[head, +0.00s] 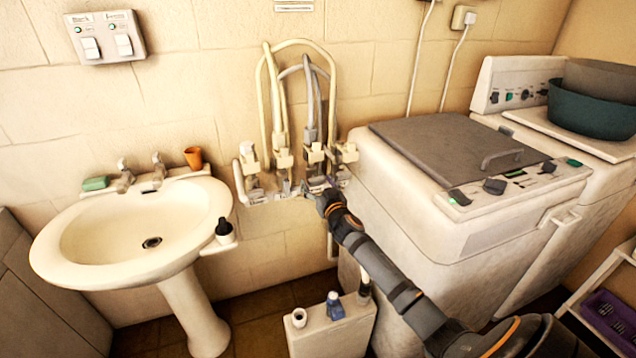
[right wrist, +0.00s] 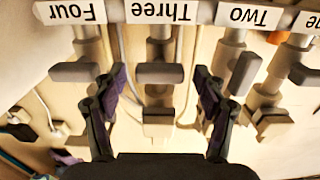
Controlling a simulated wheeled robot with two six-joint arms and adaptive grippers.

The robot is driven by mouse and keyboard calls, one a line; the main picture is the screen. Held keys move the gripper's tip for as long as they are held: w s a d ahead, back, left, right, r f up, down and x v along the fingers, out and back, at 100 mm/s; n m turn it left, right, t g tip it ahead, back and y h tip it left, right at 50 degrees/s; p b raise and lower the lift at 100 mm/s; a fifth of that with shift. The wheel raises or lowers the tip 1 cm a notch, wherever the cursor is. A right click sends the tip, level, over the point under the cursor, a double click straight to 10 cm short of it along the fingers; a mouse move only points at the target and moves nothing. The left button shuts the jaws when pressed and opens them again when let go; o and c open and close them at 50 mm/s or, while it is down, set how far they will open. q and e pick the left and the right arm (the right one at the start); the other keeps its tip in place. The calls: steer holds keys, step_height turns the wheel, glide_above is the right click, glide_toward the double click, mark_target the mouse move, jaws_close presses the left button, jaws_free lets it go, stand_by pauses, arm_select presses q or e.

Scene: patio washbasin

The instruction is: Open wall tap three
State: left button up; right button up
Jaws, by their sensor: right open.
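Wall tap three, under its upside-down "Three" label (right wrist: 160,12), is in the middle of the right wrist view. Its grey bar handle (right wrist: 165,73) lies crosswise, parallel to the label. My right gripper (right wrist: 159,80) is open, with one dark finger on each side of this handle and visible gaps between. In the head view my right gripper (head: 318,190) is at the front of the wall tap row, and tap three is hard to tell apart there. My left gripper is not in view.
Hoses (head: 270,100) rise above the taps. The washing machine (head: 430,210) stands right, the washbasin (head: 100,240) left, and a low white stand (head: 330,335) below.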

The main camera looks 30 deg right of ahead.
steer(key=shift+c, duration=0.4)
steer(key=c, duration=1.1)
steer(key=shift+n, duration=0.4)
steer(key=n, duration=0.7)
steer(key=shift+n+p, duration=0.3)
steer(key=shift+p, duration=0.1)
steer(key=n+p, duration=0.1)
steer(key=n, duration=0.4)
steer(key=shift+f+n+p, duration=0.15)
steer(key=shift+n+p, duration=0.3)
steer(key=shift+n, duration=1.65)
